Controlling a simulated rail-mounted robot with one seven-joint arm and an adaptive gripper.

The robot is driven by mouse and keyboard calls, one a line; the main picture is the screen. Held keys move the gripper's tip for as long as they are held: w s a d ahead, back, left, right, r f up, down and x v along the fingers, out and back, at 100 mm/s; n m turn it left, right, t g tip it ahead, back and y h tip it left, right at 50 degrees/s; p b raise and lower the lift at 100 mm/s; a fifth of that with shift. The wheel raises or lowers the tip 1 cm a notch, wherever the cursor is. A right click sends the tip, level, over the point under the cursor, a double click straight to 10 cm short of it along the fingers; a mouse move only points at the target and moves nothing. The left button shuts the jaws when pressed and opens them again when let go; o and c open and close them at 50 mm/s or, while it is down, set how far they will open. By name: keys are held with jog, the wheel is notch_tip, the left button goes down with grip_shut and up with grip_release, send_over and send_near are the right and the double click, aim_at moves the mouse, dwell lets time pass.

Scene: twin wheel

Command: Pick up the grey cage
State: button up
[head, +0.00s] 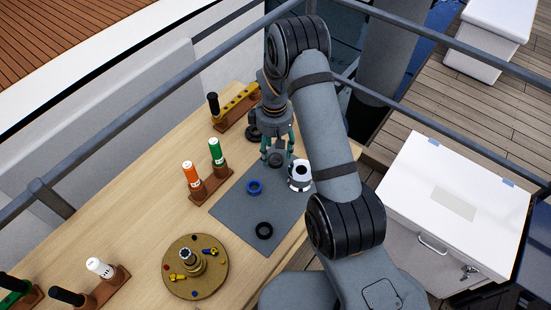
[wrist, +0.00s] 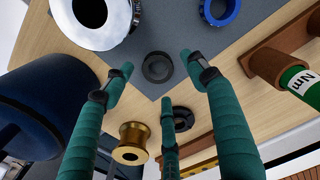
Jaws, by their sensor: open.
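The grey cage, a small dark grey ring (head: 275,160), lies flat near the far corner of the grey mat (head: 232,212). It also shows in the wrist view (wrist: 157,67), where nothing covers it. My gripper (head: 278,151) has green fingers pointing down over the ring. In the wrist view my gripper (wrist: 160,78) has its fingers spread, with the tips around the ring in the picture. Nothing is held. How high the tips are above the ring I cannot tell.
A silver-white ring part (head: 300,176) stands close to the right of my gripper. A blue ring (head: 254,187) and a black ring (head: 264,230) lie on the mat. Green (head: 216,151) and orange-topped (head: 190,174) tools stand left.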

aim_at(275, 157)
notch_tip(275, 157, down, 4)
jog(key=shift+w+d+p, duration=0.15)
jog(key=shift+p, duration=0.55)
jog(key=shift+c, duration=0.5)
jog(key=c, duration=1.1)
jog(key=shift+c, duration=0.5)
